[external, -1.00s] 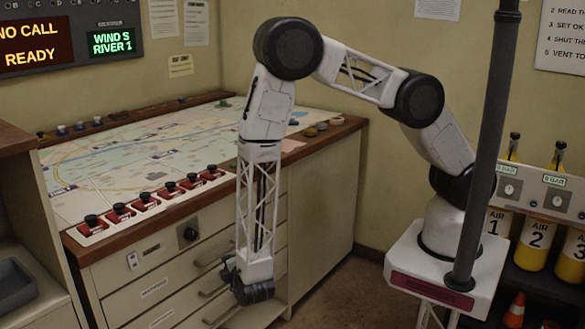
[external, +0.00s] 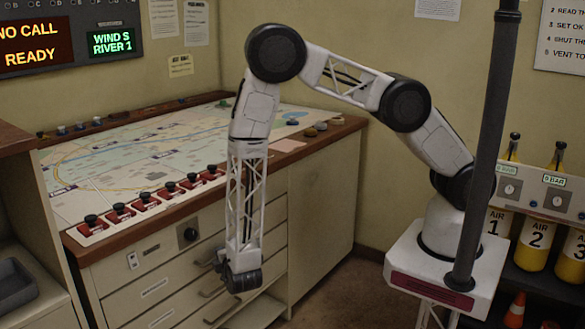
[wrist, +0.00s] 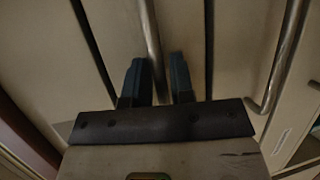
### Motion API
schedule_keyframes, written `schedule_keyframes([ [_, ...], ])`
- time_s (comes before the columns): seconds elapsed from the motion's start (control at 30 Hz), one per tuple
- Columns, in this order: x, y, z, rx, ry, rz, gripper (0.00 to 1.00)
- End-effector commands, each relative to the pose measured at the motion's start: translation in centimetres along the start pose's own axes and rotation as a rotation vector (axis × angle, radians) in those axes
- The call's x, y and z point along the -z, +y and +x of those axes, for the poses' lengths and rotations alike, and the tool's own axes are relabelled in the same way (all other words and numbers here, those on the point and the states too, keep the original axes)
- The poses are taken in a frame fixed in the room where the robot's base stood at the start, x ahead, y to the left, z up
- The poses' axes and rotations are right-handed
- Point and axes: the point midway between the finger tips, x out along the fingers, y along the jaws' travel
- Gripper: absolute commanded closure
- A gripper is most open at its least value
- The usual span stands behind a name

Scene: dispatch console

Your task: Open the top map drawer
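The top map drawer (external: 150,290) is a cream front with a small label, below the knob panel in the cabinet under the map table, and looks shut. My gripper (external: 222,264) is at the drawer fronts, at the height of the top drawer's handle, which the gripper largely hides in the external view. In the wrist view my gripper (wrist: 156,80) has two dark fingers apart, with a metal bar handle (wrist: 150,35) running between them. It looks like the top drawer's handle. I cannot tell whether the fingers touch it.
A lower drawer handle (external: 212,291) sits below the gripper; a second bar handle (wrist: 281,60) shows in the wrist view. Red switches (external: 146,201) line the map table's (external: 120,155) front edge above. A dark pole (external: 487,140) stands before my arm's base.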

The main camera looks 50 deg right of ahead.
Motion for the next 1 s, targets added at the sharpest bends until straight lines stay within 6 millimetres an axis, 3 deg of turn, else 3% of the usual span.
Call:
schedule_keyframes([
  [0.37,0.01,0.01,0.27,0.000,0.000,0.000,0.78],
  [0.5,0.01,0.01,0.26,0.000,0.000,0.000,0.99],
  [0.53,0.01,0.01,0.26,0.000,0.000,0.000,1.00],
  [1.0,-0.25,-0.14,-0.45,0.000,0.001,0.000,1.00],
])
